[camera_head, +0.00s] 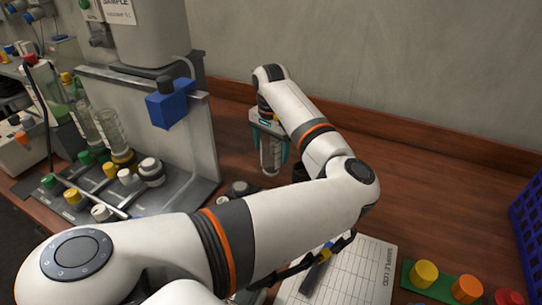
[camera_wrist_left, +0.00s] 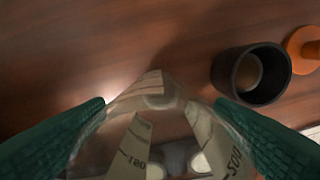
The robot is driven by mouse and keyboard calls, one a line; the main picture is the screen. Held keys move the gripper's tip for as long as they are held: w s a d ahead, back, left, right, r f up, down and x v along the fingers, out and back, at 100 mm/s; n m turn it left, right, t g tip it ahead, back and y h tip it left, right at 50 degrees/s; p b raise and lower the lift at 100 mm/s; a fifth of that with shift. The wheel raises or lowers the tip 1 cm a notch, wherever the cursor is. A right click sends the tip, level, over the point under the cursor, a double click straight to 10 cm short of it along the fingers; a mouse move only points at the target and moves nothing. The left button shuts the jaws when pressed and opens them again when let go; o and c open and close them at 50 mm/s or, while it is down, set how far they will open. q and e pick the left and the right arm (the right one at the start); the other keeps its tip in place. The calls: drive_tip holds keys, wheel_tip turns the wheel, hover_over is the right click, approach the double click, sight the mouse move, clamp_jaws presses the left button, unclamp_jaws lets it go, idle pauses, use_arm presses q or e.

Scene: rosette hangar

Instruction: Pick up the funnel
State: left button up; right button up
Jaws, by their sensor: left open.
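A clear vessel with printed graduations (camera_wrist_left: 160,110) stands between my fingers in the left wrist view; it also shows in the head view (camera_head: 271,158), over the wooden bench. I cannot tell for certain whether it is the funnel. My left gripper (camera_head: 271,150) points down, its green fingers open on either side of the vessel; in the wrist view (camera_wrist_left: 160,115) both fingers look apart from its middle. An orange piece with a round disc (camera_wrist_left: 303,45), cut off at the right edge, is only partly seen. My right gripper is not in view.
A black cup (camera_wrist_left: 251,76) stands close to the right finger. A grey rack panel (camera_head: 190,130) with a blue block (camera_head: 170,103) and capped bottles is at left. A sample log sheet (camera_head: 350,280), a green strip with coloured caps (camera_head: 412,277) and a blue crate (camera_head: 530,215) are at right.

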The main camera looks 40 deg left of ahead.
use_arm(q)
drive_tip(key=c, duration=1.1)
drive_tip(key=shift+o, duration=0.2)
drive_tip(key=shift+r, duration=0.2)
wheel_tip(320, 180, up, 10)
drive_tip(key=shift+f, duration=0.25)
